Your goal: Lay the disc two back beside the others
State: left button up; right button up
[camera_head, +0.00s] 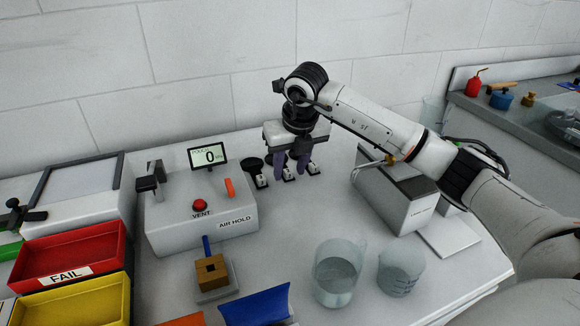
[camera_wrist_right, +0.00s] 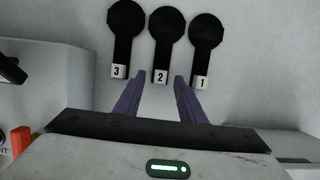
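In the right wrist view, disc two (camera_wrist_right: 166,27) is a round black disc on a black handle with a white tag reading 2. It lies in a row between disc three (camera_wrist_right: 126,20) and disc one (camera_wrist_right: 206,31), all flat on the pale bench top and apart. My right gripper (camera_wrist_right: 157,80) has its two purple fingers spread, one on each side of the tag of disc two, with visible gaps. In the head view, my right gripper (camera_head: 292,164) is over the row and partly hides disc two and its tag (camera_head: 289,174). My left gripper is not in view.
The air hold box (camera_head: 180,225) with a display stands left of the discs. A grey-white machine (camera_head: 398,195) stands right. Two clear beakers (camera_head: 338,280) (camera_head: 401,268) are in front. The red FAIL bin (camera_head: 70,255) and yellow bin (camera_head: 85,303) sit at the left.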

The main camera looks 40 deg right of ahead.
jog(key=v, duration=1)
jog(key=shift+r, duration=0.15)
